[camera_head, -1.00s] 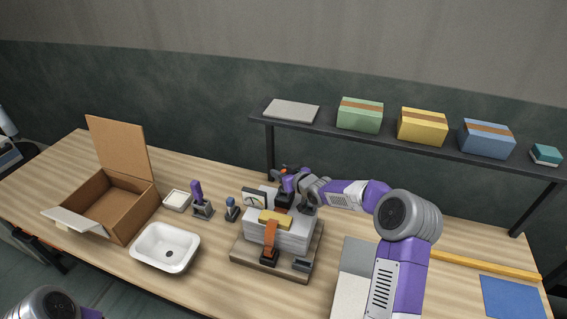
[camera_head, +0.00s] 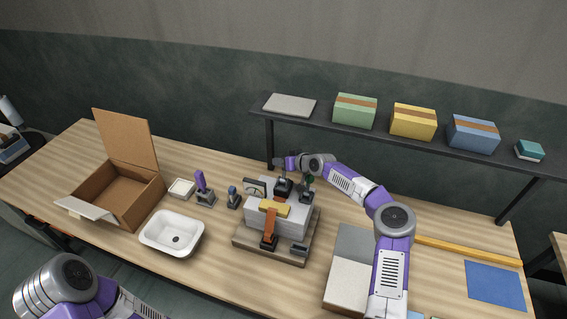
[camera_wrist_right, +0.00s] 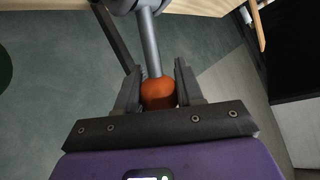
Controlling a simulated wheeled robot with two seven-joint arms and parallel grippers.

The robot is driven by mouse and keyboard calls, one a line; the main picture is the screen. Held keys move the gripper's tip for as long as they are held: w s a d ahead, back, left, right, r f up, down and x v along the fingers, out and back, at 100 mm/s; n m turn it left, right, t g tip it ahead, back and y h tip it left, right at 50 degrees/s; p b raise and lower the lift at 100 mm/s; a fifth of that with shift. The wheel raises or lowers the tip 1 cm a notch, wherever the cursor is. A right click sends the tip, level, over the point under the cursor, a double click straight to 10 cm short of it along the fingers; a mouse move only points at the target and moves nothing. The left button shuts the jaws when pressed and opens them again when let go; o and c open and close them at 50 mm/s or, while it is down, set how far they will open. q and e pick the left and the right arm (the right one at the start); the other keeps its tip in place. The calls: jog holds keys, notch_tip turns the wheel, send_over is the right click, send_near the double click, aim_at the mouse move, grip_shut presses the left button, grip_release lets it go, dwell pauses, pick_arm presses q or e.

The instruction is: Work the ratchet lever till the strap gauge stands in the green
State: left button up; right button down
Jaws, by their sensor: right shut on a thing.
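My right gripper (camera_head: 281,163) is above and behind the strapped grey stack (camera_head: 284,226). In the right wrist view it is shut on the orange knob (camera_wrist_right: 158,93) of the ratchet lever, and the lever's grey rod (camera_wrist_right: 150,45) runs up out of its jaws. An orange strap (camera_head: 269,226) comes down the front of the stack over a yellow pad (camera_head: 274,208). The strap gauge (camera_head: 255,187) has a pale face at the stack's back left; its needle and green zone are too small to read. The ratchet (camera_head: 283,188) is dark and partly hidden. My left gripper is out of view.
A wooden base (camera_head: 262,250) carries the stack. Left of it are a small holder with a purple handle (camera_head: 201,182), a white basin (camera_head: 154,240) and an open carton (camera_head: 142,205). A shelf (camera_head: 380,134) with boxes runs behind, close to my right arm.

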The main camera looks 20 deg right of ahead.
jog(key=shift+w+d+f+m+g+b, duration=0.15)
jog(key=shift+w+d+m+g+b, duration=0.2)
jog(key=shift+b, duration=0.55)
jog(key=c, duration=1.1)
grip_release()
jog(key=shift+c, duration=0.2)
jog(key=o, duration=0.4)
jog(key=shift+y, duration=0.3)
jog(key=shift+a, duration=0.1)
jog(key=b+v, duration=0.1)
jog(key=v, duration=0.6)
jog(key=shift+s, duration=0.2)
